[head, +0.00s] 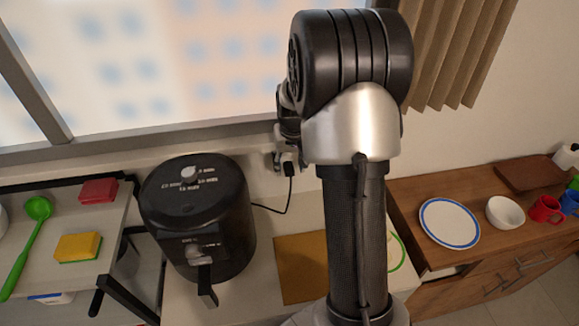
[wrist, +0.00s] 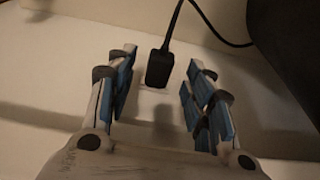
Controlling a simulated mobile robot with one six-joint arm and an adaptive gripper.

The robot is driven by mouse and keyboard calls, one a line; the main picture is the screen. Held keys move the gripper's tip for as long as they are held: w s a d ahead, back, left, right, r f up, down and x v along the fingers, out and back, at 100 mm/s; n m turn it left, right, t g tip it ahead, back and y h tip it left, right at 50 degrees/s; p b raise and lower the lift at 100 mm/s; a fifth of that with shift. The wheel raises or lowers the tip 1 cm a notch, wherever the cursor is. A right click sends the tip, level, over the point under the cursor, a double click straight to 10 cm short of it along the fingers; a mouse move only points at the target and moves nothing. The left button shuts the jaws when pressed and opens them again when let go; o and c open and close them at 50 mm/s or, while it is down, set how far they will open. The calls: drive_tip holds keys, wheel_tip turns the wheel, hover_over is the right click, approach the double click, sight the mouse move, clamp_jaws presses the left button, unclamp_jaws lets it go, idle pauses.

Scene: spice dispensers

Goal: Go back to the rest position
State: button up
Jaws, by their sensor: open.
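My gripper (wrist: 160,88) is open in the wrist view, with its blue-padded fingers spread apart and nothing held between them. A black plug (wrist: 158,68) with a cable shows beyond the fingertips, against a pale surface. I cannot tell how far the gripper is from it. In the head view my arm stands upright in the middle and hides most of the gripper. Only a small part of the gripper shows at the arm's left, near the plug (head: 290,169).
A black air fryer (head: 205,240) stands on the pale counter left of my arm, beside a brown board (head: 298,265). Further left, a shelf holds a green ladle (head: 27,240) and sponges (head: 78,246). A wooden cabinet at right carries a plate (head: 449,222), a bowl (head: 506,213) and mugs (head: 545,210).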

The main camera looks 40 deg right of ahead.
drive_tip(key=d+v, duration=0.1)
drive_tip(key=v, duration=0.8)
drive_tip(key=s+a+r+n+t+b, duration=0.1)
drive_tip(key=s+a+r, duration=0.3)
drive_tip(key=a, duration=0.3)
drive_tip(key=s+a+r+n, duration=0.1)
drive_tip(key=s+a+r, duration=0.35)
drive_tip(key=a, duration=0.25)
drive_tip(key=s+a+f+n, duration=0.1)
drive_tip(key=s+a, duration=0.4)
drive_tip(key=s, duration=0.2)
drive_tip(key=s+a+f+n+t+y+b, duration=0.1)
drive_tip(key=s+a+n, duration=0.1)
drive_tip(key=s+a, duration=0.3)
drive_tip(key=s, duration=0.3)
drive_tip(key=shift+s, duration=0.2)
drive_tip(key=shift+f, duration=0.1)
drive_tip(key=shift+c, duration=0.2)
